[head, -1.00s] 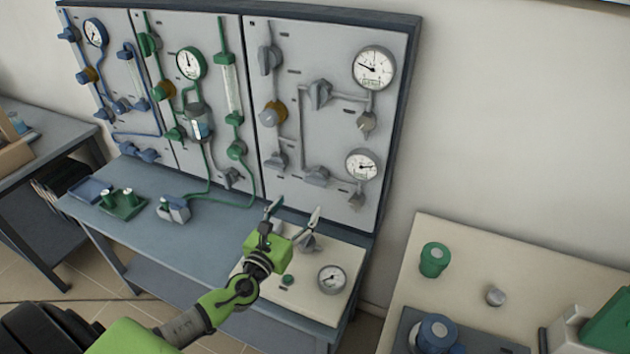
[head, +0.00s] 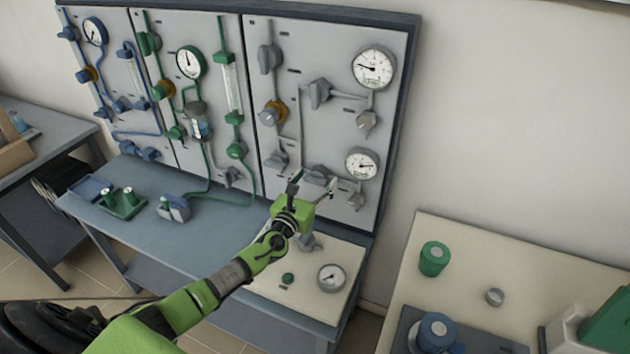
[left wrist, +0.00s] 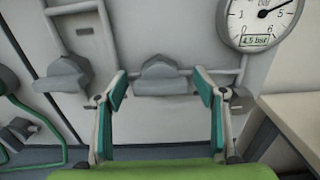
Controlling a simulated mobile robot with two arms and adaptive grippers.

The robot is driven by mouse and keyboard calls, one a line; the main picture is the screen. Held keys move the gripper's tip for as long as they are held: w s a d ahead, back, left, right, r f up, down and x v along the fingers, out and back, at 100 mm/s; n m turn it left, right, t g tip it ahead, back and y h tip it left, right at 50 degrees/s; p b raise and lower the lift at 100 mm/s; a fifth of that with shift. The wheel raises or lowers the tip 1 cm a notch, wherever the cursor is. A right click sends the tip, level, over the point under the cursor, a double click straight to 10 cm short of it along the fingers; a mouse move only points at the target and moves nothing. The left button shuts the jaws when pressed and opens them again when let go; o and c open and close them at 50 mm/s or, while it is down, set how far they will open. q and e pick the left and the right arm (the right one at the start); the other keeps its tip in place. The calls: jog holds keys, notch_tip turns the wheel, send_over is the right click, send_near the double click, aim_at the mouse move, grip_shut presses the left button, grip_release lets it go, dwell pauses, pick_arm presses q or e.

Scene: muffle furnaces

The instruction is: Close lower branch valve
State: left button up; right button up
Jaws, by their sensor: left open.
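The grey right-hand panel carries grey valves. A lower branch valve (head: 318,174) sits left of the lower gauge. In the left wrist view a grey valve knob (left wrist: 162,76) shows ahead, between the fingertips, with a gap to them. My left gripper (head: 312,186) is open and empty, just in front of and slightly below that valve. Its two teal-padded fingers (left wrist: 162,90) are spread wide in the left wrist view. My right gripper is not in view.
The lower gauge (head: 362,164) is to the right of the valve; in the wrist view it (left wrist: 262,15) reads about 4.5 bar. Another grey valve (head: 277,160) is to the left.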

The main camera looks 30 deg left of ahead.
pick_arm(q)
jog(key=c, duration=1.1)
jog(key=n+b, duration=0.2)
jog(key=n, duration=0.1)
jog(key=shift+f, duration=0.15)
jog(key=n+b, duration=0.2)
jog(key=n, duration=0.2)
jog(key=shift+a, duration=0.1)
jog(key=n+b, duration=0.1)
jog(key=n, duration=0.4)
jog(key=shift+b, duration=0.35)
jog(key=n, duration=0.6)
jog(key=shift+a, duration=0.1)
